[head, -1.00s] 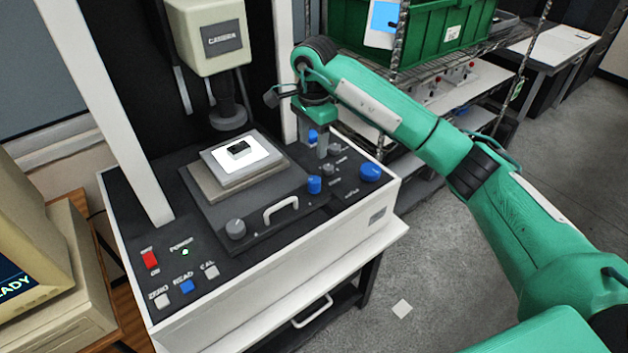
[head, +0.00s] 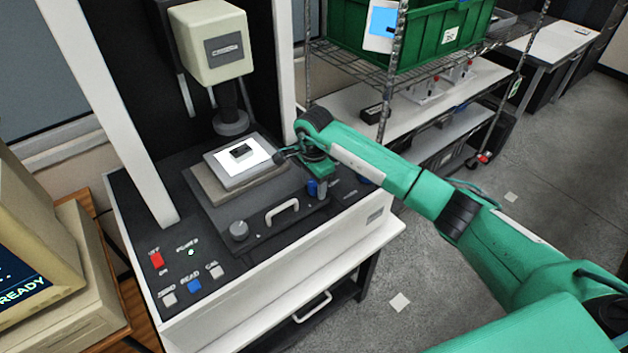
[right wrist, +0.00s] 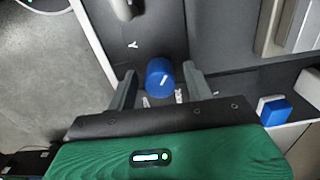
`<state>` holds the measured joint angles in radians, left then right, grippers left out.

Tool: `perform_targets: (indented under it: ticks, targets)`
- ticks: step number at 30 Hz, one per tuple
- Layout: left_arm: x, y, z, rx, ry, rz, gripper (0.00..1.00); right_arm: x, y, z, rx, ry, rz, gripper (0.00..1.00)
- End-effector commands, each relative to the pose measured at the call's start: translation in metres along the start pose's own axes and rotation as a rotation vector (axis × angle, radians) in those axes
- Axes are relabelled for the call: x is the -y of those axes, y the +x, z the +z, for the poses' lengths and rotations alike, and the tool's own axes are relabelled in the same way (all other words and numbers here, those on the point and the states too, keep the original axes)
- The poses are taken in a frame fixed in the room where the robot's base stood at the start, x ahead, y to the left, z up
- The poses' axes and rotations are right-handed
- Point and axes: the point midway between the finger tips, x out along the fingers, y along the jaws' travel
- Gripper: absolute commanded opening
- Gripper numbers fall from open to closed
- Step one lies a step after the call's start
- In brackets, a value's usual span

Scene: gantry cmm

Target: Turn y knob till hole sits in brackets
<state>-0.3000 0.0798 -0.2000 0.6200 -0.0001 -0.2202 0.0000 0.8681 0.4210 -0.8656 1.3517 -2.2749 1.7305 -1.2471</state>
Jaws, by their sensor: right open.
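The blue knob (head: 311,187) with a white index line is at the right side of the machine's dark deck; the right wrist view shows it (right wrist: 160,78) close up, beside a white "Y" mark. My right gripper (head: 318,190) is over it, pointing down. In the right wrist view its two open fingers (right wrist: 160,88) stand on either side of the knob, with gaps visible. A small dark part (head: 242,152) lies on the lit white plate (head: 226,164) under the camera head. The hole and the brackets cannot be made out. My left gripper is not in view.
The camera housing (head: 212,45) hangs above the stage. A grey knob (head: 239,230) and a pale handle (head: 282,211) are on the stage front. Buttons are at front left. A monitor (head: 35,235) stands at left; a wire shelf with a green crate (head: 425,35) stands behind my right arm.

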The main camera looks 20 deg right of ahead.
Motion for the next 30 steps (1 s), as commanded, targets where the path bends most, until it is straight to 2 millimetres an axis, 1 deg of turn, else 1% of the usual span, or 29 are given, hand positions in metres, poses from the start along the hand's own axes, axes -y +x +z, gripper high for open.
perform_targets:
  ticks: [8, 11, 12, 15, 23, 30]
  targets:
    - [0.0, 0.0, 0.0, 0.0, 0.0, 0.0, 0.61, 0.0, 0.002, 0.0, 0.0, 0.0, -0.001, 0.52]
    - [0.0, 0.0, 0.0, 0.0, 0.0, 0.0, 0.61, 0.0, 0.002, 0.0, 0.0, 0.0, -0.001, 0.34]
    - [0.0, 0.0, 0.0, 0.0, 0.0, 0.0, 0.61, 0.0, 0.002, 0.0, 0.0, 0.0, -0.001, 0.27]
    - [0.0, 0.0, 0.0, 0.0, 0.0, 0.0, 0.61, 0.0, 0.002, 0.0, 0.0, 0.0, -0.001, 0.07]
    - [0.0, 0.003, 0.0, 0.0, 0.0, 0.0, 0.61, 0.0, 0.002, -0.001, -0.001, 0.018, -0.001, 0.08]
    - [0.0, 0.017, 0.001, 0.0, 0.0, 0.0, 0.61, 0.0, 0.004, -0.002, -0.003, 0.125, -0.002, 0.08]
